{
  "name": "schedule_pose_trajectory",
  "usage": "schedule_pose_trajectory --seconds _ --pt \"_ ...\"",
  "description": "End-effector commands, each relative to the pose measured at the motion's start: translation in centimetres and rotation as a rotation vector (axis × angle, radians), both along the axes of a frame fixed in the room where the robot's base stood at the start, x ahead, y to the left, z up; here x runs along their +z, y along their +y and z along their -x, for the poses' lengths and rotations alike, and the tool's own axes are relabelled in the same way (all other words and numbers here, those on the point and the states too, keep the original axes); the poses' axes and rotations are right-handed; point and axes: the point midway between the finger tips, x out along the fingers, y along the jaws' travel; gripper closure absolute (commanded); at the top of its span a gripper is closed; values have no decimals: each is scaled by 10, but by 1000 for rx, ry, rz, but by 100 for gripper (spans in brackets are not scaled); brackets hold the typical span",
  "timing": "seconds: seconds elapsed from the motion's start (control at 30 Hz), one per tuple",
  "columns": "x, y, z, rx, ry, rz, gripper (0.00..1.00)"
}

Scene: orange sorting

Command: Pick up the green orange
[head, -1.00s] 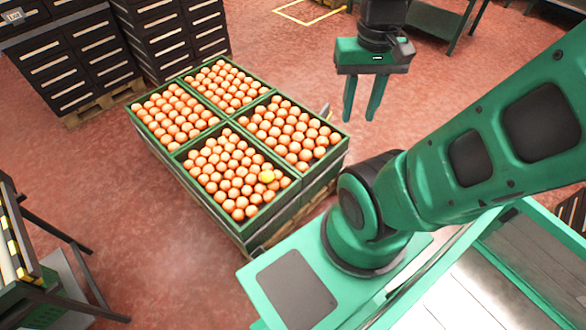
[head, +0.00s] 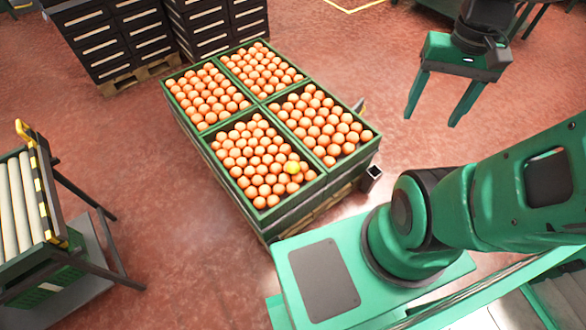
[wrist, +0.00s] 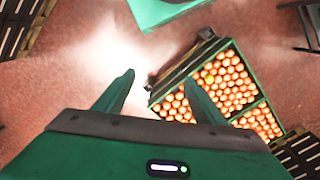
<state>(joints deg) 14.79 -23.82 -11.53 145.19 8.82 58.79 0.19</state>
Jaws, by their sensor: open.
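One yellow-green orange (head: 292,167) lies among ordinary oranges in the near crate (head: 208,158) of a block of green crates. It also shows small in the wrist view (wrist: 209,79). My gripper (head: 432,118) is open and empty. It is up and to the right of the crates in the head view, well apart from the green orange. In the wrist view its two fingers (wrist: 158,88) are spread, and the right one overlaps part of the crates.
Dark stacked crates (head: 120,45) stand on pallets at the back left. A roller conveyor (head: 22,200) with dark legs is at the left. A small dark post (head: 371,178) is at the crates' right corner. Red floor is free around the crates.

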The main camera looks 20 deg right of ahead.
Motion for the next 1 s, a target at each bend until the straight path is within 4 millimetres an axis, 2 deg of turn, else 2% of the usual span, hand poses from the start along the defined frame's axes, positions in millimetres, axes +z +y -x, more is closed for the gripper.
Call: schedule_pose_trajectory --seconds 0.27,0.47,0.7,1.0 --pt "-37 -17 -61 -62 74 -31 36" --pt "-80 -27 -102 -111 113 -83 36" --pt "-144 -33 -142 -184 150 -179 36" --pt "-235 -28 -180 -300 180 -344 36"
